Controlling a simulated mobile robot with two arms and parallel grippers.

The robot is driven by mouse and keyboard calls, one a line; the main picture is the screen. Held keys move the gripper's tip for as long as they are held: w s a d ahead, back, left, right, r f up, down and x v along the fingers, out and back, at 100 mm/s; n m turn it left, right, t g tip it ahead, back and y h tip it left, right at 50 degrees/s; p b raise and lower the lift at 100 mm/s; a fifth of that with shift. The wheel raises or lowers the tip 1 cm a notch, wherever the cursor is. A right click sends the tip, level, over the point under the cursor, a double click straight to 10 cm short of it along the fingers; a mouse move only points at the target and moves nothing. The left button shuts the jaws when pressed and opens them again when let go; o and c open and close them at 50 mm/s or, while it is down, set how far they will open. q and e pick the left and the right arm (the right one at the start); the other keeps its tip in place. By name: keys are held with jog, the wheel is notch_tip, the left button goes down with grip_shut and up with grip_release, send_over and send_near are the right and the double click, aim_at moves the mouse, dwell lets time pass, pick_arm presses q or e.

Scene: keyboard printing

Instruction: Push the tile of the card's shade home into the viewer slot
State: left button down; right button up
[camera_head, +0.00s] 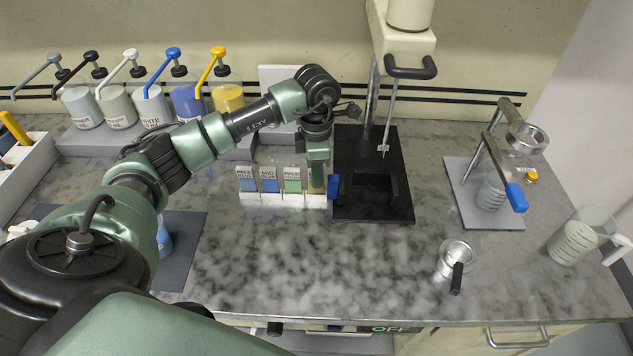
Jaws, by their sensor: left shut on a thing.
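Sample tiles stand in a white rack (284,203) at the middle of the bench: a light blue tile (247,185), a darker blue tile (269,186), a green tile (292,187) and a yellow-olive tile (316,186) at the right end. My left gripper (318,165) points down over the rack's right end and is shut on the yellow-olive tile, whose top it covers. The tile appears still in or just at the rack. A black stand (350,205) with a dark recess is just right of it; I cannot tell whether this is the viewer slot. No card's shade is readable. My right gripper is out of view.
A white panel (272,78) is partly behind my arm. A metal cup (454,262) with a black handle, a clamp stand (472,210) and a glass jug (574,242) are right. The front middle is clear.

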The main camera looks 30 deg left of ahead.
pick_arm(q)
jog(key=shift+r+p, duration=0.75)
jog(key=shift+r, duration=0.8)
jog(key=shift+r+p, duration=1.15)
jog(key=shift+r, duration=0.85)
